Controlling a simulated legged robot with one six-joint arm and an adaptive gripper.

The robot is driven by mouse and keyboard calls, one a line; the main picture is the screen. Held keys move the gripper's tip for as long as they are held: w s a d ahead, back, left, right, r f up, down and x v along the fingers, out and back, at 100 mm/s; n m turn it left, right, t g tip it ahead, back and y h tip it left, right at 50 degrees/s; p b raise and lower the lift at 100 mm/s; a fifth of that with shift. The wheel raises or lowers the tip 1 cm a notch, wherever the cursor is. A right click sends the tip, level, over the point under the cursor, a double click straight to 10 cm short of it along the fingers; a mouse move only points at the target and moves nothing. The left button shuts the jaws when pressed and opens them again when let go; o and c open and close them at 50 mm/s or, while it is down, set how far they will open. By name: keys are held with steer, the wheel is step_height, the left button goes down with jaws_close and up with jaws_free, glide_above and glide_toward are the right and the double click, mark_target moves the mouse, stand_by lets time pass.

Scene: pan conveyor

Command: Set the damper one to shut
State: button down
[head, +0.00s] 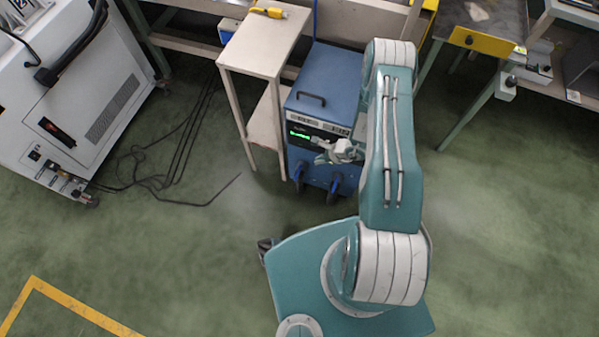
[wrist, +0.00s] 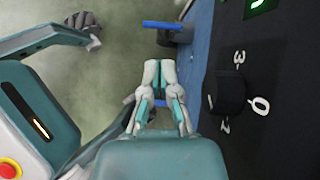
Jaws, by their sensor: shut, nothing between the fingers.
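No part marked as damper one can be read in either view. In the wrist view a black knob (wrist: 228,93) is on the dark panel (wrist: 285,60), with white marks including 3 and 0 around it. The panel belongs to the blue cabinet (head: 325,72) in the head view. My gripper (head: 318,145) is in front of that panel; in the wrist view its fingers (wrist: 160,66) are shut and empty. They appear left of the knob, apart from it. The knob's pointer is hard to make out.
A green display (head: 299,134) lights the panel. Blue-black casters (head: 336,184) are under the cabinet. A narrow table (head: 262,45) stands beside it at left, and a white machine (head: 75,95) with loose black cables is farther left. Green floor is open at front left.

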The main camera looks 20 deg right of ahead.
mark_target(297, 176)
steer(key=shift+m, duration=0.6)
steer(key=x, duration=0.5)
steer(key=s+d+f+x, duration=0.1)
steer(key=x, duration=0.5)
steer(key=s+x, duration=0.1)
steer(key=x, duration=0.4)
steer(key=shift+s+d+f, duration=0.1)
steer(key=shift+s+f, duration=0.05)
steer(key=shift+f, duration=0.35)
